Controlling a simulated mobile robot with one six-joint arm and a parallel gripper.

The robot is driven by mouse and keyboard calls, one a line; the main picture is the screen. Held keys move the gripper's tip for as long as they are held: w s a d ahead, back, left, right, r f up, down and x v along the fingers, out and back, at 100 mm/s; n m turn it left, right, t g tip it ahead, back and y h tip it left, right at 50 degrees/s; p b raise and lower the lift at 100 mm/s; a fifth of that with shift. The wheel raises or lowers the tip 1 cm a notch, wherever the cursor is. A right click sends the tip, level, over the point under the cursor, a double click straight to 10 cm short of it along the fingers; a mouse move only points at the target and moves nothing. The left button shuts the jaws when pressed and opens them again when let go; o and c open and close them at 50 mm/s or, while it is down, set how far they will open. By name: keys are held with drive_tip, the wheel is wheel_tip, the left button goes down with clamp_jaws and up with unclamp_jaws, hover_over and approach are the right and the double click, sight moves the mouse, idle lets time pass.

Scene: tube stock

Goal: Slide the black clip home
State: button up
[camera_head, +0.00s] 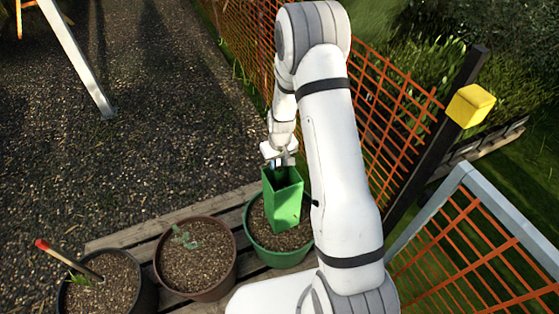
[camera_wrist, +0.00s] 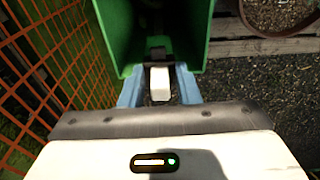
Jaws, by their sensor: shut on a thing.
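The black clip (camera_wrist: 157,54) shows in the wrist view at the near rim of a green square tube, with a white block (camera_wrist: 160,84) directly below it in the picture. My gripper (camera_wrist: 158,72) has its two blue fingers on either side of the clip and white block, shut on the clip. The green tube (camera_head: 283,201) stands open-topped and slightly tilted in a green pot (camera_head: 266,247). In the head view my gripper (camera_head: 279,160) is at the tube's top rim, and the clip cannot be made out there. How far the clip is seated cannot be told.
A brown pot (camera_head: 196,268) with a seedling and a dark pot (camera_head: 104,285) with a red-tipped stick stand left on wooden slats (camera_head: 128,238). Orange mesh fencing (camera_head: 398,128) runs close behind and right of my arm. Gravel (camera_head: 140,150) lies open at left.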

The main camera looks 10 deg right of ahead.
drive_tip(key=shift+f, duration=0.15)
drive_tip(key=o, duration=1)
drive_tip(key=shift+s+d+r+b, duration=0.15)
drive_tip(key=shift+s+r, duration=0.1)
drive_tip(key=shift+r, duration=1.7)
drive_tip(key=shift+s+a+r+b, duration=0.15)
drive_tip(key=shift+s+r, duration=0.1)
drive_tip(key=shift+r, duration=1.7)
drive_tip(key=shift+d, duration=0.1)
drive_tip(key=s+r+m+t, duration=0.1)
drive_tip(key=s+r+m, duration=0.1)
drive_tip(key=s+r, duration=2)
drive_tip(key=s, duration=0.3)
drive_tip(key=shift+s+d+r, duration=0.2)
drive_tip(key=shift+r, duration=0.2)
